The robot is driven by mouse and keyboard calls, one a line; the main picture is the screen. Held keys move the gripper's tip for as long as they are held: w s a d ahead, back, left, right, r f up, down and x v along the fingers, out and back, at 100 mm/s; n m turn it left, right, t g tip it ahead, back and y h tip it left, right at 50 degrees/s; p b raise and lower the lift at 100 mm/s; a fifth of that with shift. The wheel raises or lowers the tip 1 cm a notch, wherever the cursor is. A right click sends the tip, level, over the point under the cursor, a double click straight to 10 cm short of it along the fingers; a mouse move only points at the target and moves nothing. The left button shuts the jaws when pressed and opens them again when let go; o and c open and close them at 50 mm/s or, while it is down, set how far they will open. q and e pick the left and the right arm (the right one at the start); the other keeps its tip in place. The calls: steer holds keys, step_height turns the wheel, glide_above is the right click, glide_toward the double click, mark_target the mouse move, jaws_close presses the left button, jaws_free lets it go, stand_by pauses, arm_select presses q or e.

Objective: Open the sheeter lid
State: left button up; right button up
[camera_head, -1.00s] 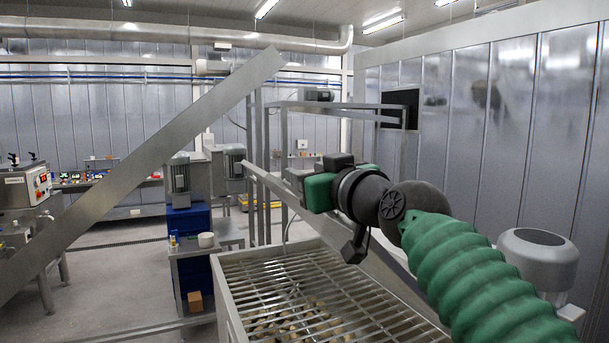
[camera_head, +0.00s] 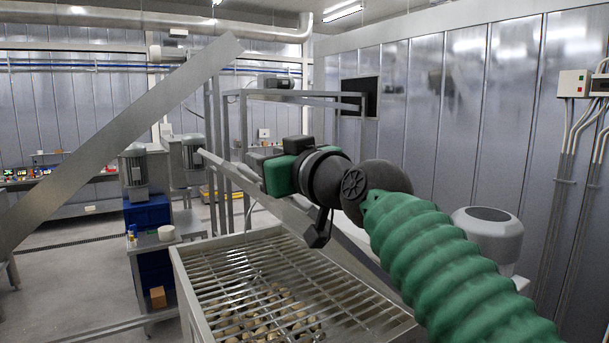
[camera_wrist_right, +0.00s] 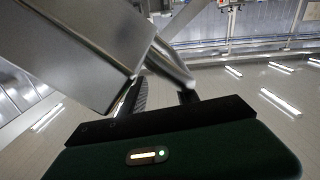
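A metal bar grate (camera_head: 235,268) lies flat over an open-topped metal box (camera_head: 186,290), with small pale pieces visible under it. I take the grate to be the sheeter lid; it looks down, but I cannot be sure. My right gripper (camera_head: 252,163) is above and beyond the grate, beside a long sloping metal rail (camera_head: 224,167). In the right wrist view its two dark fingers (camera_wrist_right: 164,97) stand apart. A rounded metal rod (camera_wrist_right: 172,66) reaches close to them; I cannot tell whether it touches. My left gripper is out of view.
A wide diagonal metal beam (camera_head: 112,150) crosses the left of the head view. A metal frame (camera_head: 290,94) stands behind the gripper. A grey motor housing (camera_head: 488,238) is right of my arm.

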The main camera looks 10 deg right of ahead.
mark_target(293, 204)
steer(key=shift+b+v, duration=0.95)
steer(key=shift+v, duration=1.05)
steer(key=shift+b+v, duration=0.85)
steer(key=shift+v, duration=0.8)
steer(key=b+v, duration=0.4)
steer(key=v, duration=0.7)
steer(key=shift+w, duration=0.15)
